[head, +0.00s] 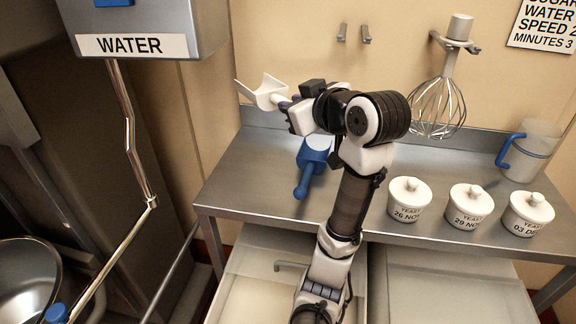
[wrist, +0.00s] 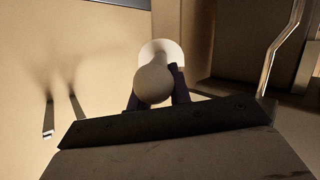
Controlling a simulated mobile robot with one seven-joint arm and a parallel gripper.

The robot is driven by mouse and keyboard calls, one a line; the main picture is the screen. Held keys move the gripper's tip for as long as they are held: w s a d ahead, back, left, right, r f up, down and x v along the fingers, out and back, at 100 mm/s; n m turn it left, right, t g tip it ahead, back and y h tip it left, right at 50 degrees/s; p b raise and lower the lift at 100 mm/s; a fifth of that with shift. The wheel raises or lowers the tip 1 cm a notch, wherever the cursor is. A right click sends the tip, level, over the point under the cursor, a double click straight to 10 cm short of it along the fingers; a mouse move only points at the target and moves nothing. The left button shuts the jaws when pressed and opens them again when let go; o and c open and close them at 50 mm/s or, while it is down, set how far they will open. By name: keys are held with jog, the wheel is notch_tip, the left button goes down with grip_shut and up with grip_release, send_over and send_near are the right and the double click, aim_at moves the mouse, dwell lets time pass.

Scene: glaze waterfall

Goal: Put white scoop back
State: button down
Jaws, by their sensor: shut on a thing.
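The white scoop (head: 263,93) is held up in the air above the back left of the steel table, its open bowl pointing left. My gripper (head: 287,106) is shut on its handle. In the wrist view the scoop's rounded white handle end (wrist: 154,82) sits between the dark fingers (wrist: 153,99), with part of the bowl showing behind it. Two small metal hooks, a left one (head: 342,32) and a right one (head: 366,34), are on the wall, up and right of the scoop, and both are empty. They also show at the lower left of the wrist view (wrist: 48,120).
A blue-handled scoop (head: 313,158) lies on the steel table (head: 245,165) below my gripper. A whisk (head: 438,103) hangs on the wall. Several lidded yeast jars (head: 408,200) and a jug (head: 532,150) stand right. The water dispenser (head: 140,30) and its pipe are left.

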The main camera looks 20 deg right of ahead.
notch_tip(320, 180, down, 15)
jog(key=shift+f+p, duration=0.15)
jog(key=shift+p, duration=0.3)
jog(key=shift+f, duration=0.1)
jog(key=shift+f+b, duration=0.35)
jog(key=shift+f, duration=0.1)
jog(key=c, duration=1.3)
grip_release()
jog(key=shift+r, duration=0.15)
